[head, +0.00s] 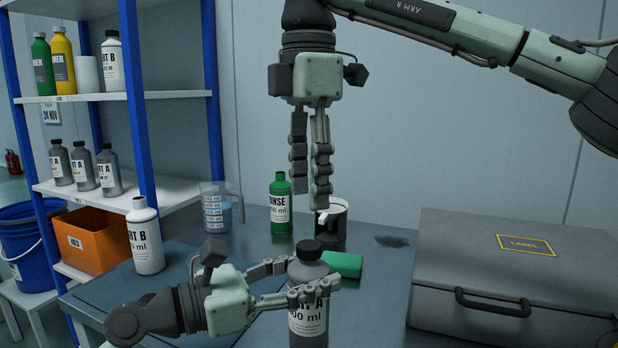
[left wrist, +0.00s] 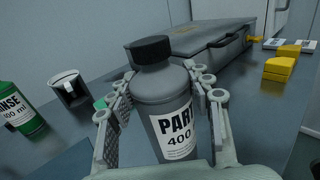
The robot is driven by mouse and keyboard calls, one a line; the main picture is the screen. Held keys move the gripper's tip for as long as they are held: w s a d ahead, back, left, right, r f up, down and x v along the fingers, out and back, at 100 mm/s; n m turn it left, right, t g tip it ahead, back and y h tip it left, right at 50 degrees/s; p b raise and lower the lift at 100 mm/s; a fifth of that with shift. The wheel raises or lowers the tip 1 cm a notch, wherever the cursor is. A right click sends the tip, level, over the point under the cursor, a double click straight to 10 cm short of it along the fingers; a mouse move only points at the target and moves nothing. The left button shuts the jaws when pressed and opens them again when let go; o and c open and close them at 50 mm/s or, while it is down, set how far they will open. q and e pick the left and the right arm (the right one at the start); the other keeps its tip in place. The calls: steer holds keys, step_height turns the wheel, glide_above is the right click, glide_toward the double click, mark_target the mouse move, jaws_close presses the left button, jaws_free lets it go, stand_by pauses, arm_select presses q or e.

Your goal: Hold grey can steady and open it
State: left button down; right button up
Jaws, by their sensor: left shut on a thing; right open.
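The grey can (head: 308,318) is a grey bottle with a black cap (head: 309,250) and a white "PART A" label, upright on the table at the front middle. It also shows in the left wrist view (left wrist: 163,98), cap on. My left gripper (head: 312,285) is shut around its body from the left, below the shoulder. In the left wrist view its fingers (left wrist: 165,105) flank the bottle on both sides. My right gripper (head: 310,200) points down, open and empty, above the black cap and apart from it.
A green rinse bottle (head: 281,205), a dark mug (head: 330,226) and a green object (head: 343,264) lie behind the can. A large grey case (head: 500,262) is on the right. A white bottle (head: 145,238) and clear jug (head: 216,208) stand left. Yellow blocks (left wrist: 279,70) lie beyond.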

mark_target(309, 244)
step_height(309, 244, down, 8)
steer(key=shift+r, duration=0.1)
stand_by(0.4)
